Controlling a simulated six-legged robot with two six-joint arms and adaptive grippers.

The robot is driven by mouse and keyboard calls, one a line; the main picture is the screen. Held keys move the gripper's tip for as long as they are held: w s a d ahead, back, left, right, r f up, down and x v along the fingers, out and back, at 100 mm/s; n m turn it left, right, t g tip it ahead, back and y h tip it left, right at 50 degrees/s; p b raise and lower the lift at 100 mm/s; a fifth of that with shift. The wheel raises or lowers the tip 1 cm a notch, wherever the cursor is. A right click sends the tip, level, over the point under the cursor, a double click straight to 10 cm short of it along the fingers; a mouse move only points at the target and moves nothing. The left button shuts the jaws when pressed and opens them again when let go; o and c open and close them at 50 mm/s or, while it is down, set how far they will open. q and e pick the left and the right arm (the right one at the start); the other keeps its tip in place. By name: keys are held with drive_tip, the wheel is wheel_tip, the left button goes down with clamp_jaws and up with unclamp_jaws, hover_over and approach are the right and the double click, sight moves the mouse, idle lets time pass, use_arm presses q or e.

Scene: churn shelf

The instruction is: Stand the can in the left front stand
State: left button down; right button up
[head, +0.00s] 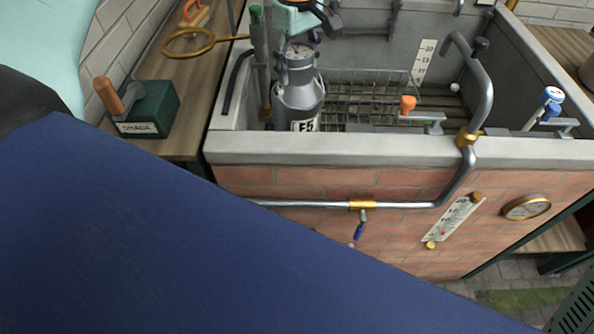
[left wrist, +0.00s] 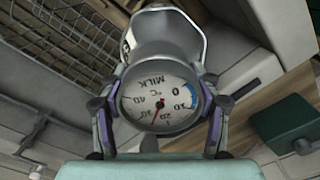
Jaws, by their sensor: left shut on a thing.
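The can (head: 298,100) is a grey metal milk can marked E5, with a round dial on top. It is upright inside the left end of the brick-fronted trough, just behind the front rim. My left gripper (head: 303,42) is above it, shut on its top. In the left wrist view the fingers (left wrist: 157,95) sit on both sides of the MILK dial (left wrist: 158,97), and the can body (left wrist: 165,38) stretches beyond it. The can's base is hidden behind the trough wall. I cannot make out which stand is the left front one. My right gripper is not in view.
A wire rack (head: 365,90) fills the trough floor right of the can. A green box (head: 148,110) stands on the wooden shelf at left.

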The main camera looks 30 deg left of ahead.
sight(297, 108)
use_arm(q)
drive_tip(key=shift+a+f+b, duration=0.2)
drive_tip(key=shift+f+b, duration=0.6)
drive_tip(key=shift+f, duration=0.15)
drive_tip(key=shift+w+f+b, duration=0.35)
drive_tip(key=shift+f+b, duration=0.2)
drive_tip(key=shift+f, duration=0.15)
drive_tip(key=shift+s+f+b, duration=0.15)
drive_tip(key=shift+f+b, duration=0.3)
drive_tip(key=shift+f, duration=1.8)
drive_tip(key=shift+s+f+b, duration=0.1)
drive_tip(key=shift+f+b, duration=0.35)
drive_tip(key=shift+f, duration=1.8)
drive_tip(key=shift+w+f, duration=0.2)
drive_tip(key=shift+f, duration=0.3)
drive_tip(key=shift+s, duration=0.15)
drive_tip(key=shift+c, duration=1.5)
unclamp_jaws()
drive_tip(key=shift+f, duration=0.15)
